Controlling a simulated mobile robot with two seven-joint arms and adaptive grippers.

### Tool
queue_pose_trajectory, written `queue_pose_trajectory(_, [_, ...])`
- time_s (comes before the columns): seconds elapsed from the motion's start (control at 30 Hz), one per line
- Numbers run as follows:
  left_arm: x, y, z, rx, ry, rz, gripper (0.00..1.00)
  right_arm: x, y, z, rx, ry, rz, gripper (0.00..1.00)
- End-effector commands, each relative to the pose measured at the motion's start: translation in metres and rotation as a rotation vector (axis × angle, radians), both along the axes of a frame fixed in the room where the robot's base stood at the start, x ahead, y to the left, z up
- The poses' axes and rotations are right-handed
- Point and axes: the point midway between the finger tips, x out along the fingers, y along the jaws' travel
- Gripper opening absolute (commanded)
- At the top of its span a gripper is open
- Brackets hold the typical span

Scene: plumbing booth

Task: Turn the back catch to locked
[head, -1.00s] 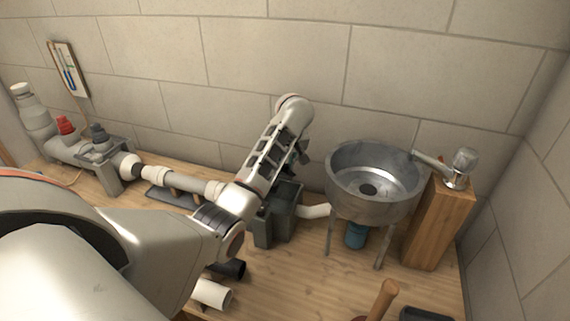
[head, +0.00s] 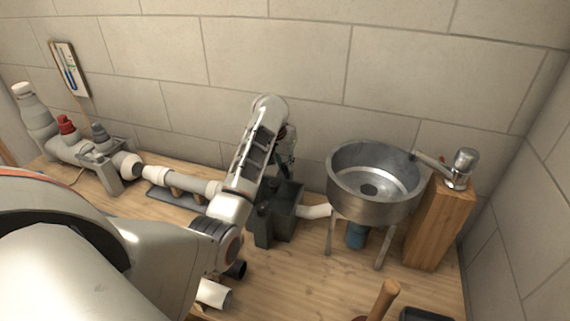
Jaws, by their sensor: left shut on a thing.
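The dark grey box (head: 287,222) stands on the wooden bench in the middle of the head view, with its top open. My left gripper (head: 284,176) points down at the back of this box, partly covered by my left arm. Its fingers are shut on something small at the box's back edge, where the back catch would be. The catch itself is hidden by the fingers and arm, so its position cannot be read. My right gripper is out of view.
A metal sink bowl (head: 372,190) on legs stands right of the box, joined by a white pipe (head: 314,211). A wooden block (head: 436,230) carries the tap (head: 460,170). A white pipe run (head: 183,181) lies left. Bare bench (head: 300,285) shows in front.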

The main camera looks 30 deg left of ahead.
Motion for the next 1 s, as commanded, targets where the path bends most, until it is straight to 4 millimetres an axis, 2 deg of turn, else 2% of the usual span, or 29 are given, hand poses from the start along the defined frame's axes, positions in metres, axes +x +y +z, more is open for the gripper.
queue_pose_trajectory(0.6, [-0.0003, 0.0038, -0.0011, 0.000, 0.004, -0.547, 0.00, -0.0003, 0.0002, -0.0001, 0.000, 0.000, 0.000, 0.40])
queue_pose_trajectory(1.0, [-0.0009, 0.0051, -0.0025, 0.002, 0.008, -0.724, 0.00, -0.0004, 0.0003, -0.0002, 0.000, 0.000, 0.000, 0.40])
